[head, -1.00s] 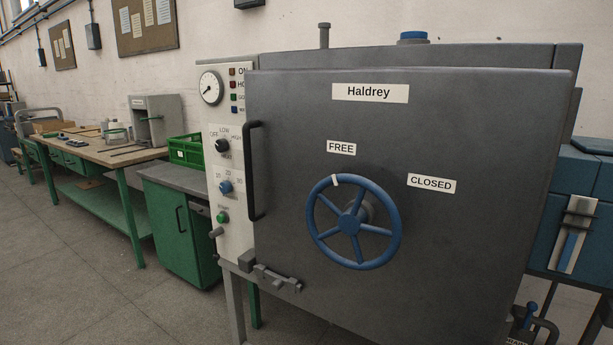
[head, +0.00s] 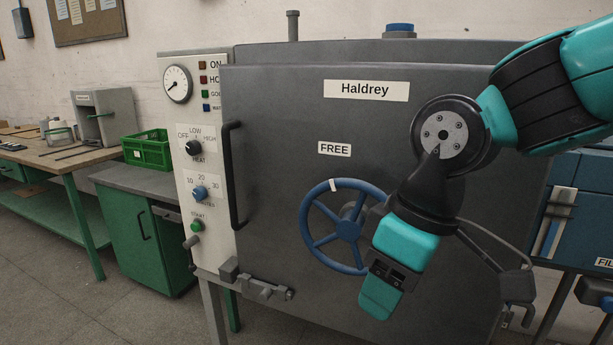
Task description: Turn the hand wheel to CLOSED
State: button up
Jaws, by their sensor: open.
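The blue hand wheel (head: 318,243) is on the front of the grey door, with spokes and a hub. A white mark on its rim stands at the top left, just below the FREE label (head: 334,149). My arm covers the wheel's right part and the place of the CLOSED label, which is hidden. My gripper (head: 516,315) appears small and dark at the lower right, beyond my wrist. It is open and looks empty, to the right of the wheel and apart from its visible rim.
The grey door (head: 280,110) has a black upright handle (head: 232,175) at its left and a latch (head: 260,288) below. A control panel (head: 190,120) stands left of the door. A green cabinet (head: 150,240) and bench are further left; blue equipment (head: 585,215) stands at right.

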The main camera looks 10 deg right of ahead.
aim_at(341, 186)
jog(key=w+d+r+n+h+p, duration=0.1)
jog(key=w+r+n+h+p, duration=0.25)
jog(key=w+r+p, duration=1.15)
jog(key=shift+t+h, duration=0.35)
jog(key=shift+t, duration=0.15)
jog(key=w+f+b, duration=0.1)
jog(key=w+f, duration=0.2)
jog(key=f, duration=0.1)
jog(key=w+d+f+b, duration=0.1)
jog(key=w+f+b, duration=0.1)
jog(key=f, duration=0.3)
jog(key=w+d+f+b, duration=0.1)
jog(key=w+f, duration=0.3)
jog(key=shift+w+f+b, duration=0.2)
jog(key=shift+w+b, duration=0.05)
jog(key=shift+b, duration=0.1)
jog(key=shift+c, duration=0.2)
grip_shut()
